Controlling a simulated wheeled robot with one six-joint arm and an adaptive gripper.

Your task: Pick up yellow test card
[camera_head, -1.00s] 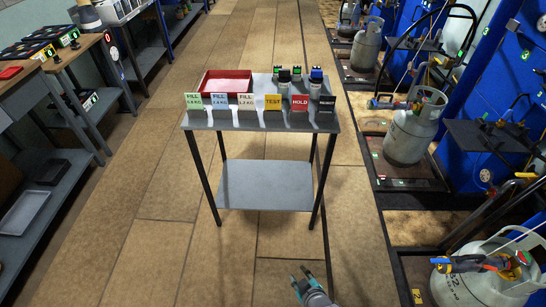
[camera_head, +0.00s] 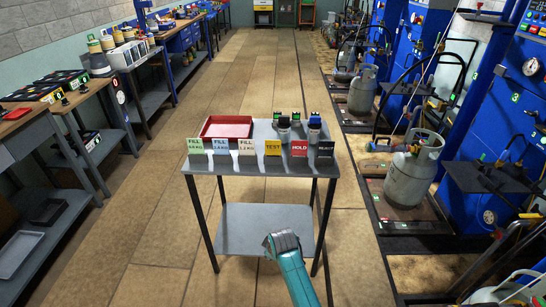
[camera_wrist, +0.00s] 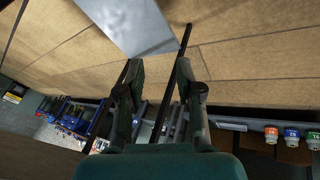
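The yellow card marked TEST (camera_head: 273,147) stands upright in a row of cards along the front edge of the small grey table (camera_head: 200,168). The red HOLD card (camera_head: 299,149) is to its right and a white FILL card (camera_head: 246,146) to its left. My gripper (camera_wrist: 157,68) is open in the wrist view, with nothing between its two fingers. In the head view my arm is low in front of the table, below the cards; the fingers are not clear there. The yellow card is not seen in the wrist view.
A red tray (camera_head: 226,128) lies behind the cards at left. Several small capped items (camera_head: 284,128) stand behind them at right. A lower shelf (camera_head: 265,229) spans the table legs. Gas cylinders (camera_head: 411,172) line the right side; a workbench (camera_head: 42,107) is at left.

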